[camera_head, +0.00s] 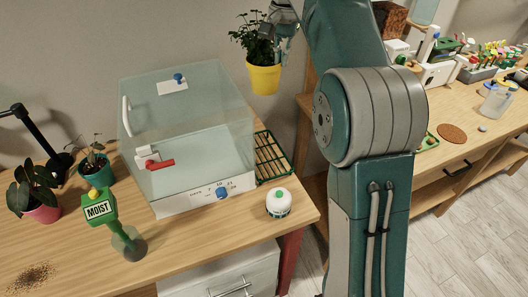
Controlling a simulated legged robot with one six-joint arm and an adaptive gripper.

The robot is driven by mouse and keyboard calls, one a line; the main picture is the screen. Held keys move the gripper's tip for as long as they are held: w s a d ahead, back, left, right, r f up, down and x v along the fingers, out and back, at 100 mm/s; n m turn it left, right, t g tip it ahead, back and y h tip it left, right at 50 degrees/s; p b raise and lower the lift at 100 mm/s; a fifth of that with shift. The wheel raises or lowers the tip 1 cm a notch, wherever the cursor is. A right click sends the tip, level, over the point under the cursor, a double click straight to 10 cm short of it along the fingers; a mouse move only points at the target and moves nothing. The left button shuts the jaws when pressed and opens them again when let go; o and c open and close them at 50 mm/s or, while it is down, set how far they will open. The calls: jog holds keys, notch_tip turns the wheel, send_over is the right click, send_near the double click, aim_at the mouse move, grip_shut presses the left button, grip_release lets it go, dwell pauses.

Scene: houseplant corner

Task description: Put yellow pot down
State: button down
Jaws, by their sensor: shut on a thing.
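The yellow pot (263,79) holds a leafy green plant (258,47) and hangs in the air, upright, near the wall. My gripper (283,40) is at the top of the picture, beside the plant, and is shut on the yellow pot or its plant; the leaves partly hide the exact contact. The pot appears above and behind a green slatted tray (272,158) on the wooden table (190,236). The pot does not touch the table.
A clear box (190,130) with a dial stands left of the tray. A white round device (279,203) sits near the table's right edge. Potted plants, a green moisture meter (103,212) and spilled soil (28,277) are at left. A second bench (470,135) stands at right.

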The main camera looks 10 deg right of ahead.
notch_tip(320, 180, down, 23)
jog(key=shift+f, duration=0.1)
dwell(0.9)
jog(key=c, duration=0.8)
grip_release()
notch_tip(320, 180, up, 12)
jog(key=shift+s+d, duration=0.15)
jog(key=shift+d, duration=0.05)
jog(key=shift+s, duration=0.1)
